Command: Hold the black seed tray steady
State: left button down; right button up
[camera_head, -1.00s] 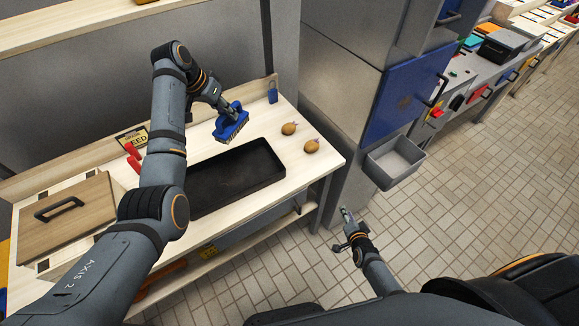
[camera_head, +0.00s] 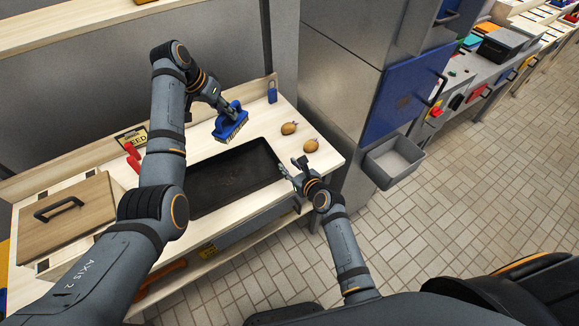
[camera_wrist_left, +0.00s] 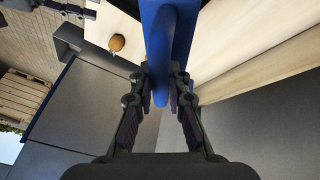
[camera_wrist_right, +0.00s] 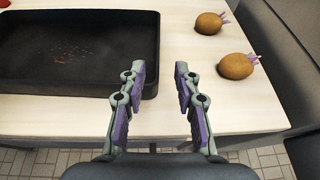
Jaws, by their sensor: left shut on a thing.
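The black seed tray (camera_head: 235,178) lies flat on the pale wooden bench. In the right wrist view the tray (camera_wrist_right: 135,22) fills the upper left, with some small reddish specks on its floor. My right gripper (camera_head: 288,170) is at the tray's right end; in its wrist view the gripper (camera_wrist_right: 160,75) is open and empty, its left finger beside the tray's near right corner. I cannot tell if they touch. My left gripper (camera_head: 226,108) is shut on a blue brush (camera_head: 232,124), held bristles down near the tray's far side. The brush's blue handle (camera_wrist_left: 162,50) is between its fingers.
Two sprouted potatoes, one farther (camera_head: 289,128) and one nearer (camera_head: 311,146), lie right of the tray. A wooden lid with a black handle (camera_head: 62,207) is at the left. A grey bin (camera_head: 394,160) hangs beyond the bench's right end.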

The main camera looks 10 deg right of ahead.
jog(key=shift+a, duration=0.15)
jog(key=x, duration=1.2)
jog(key=shift+s, duration=0.1)
grip_shut()
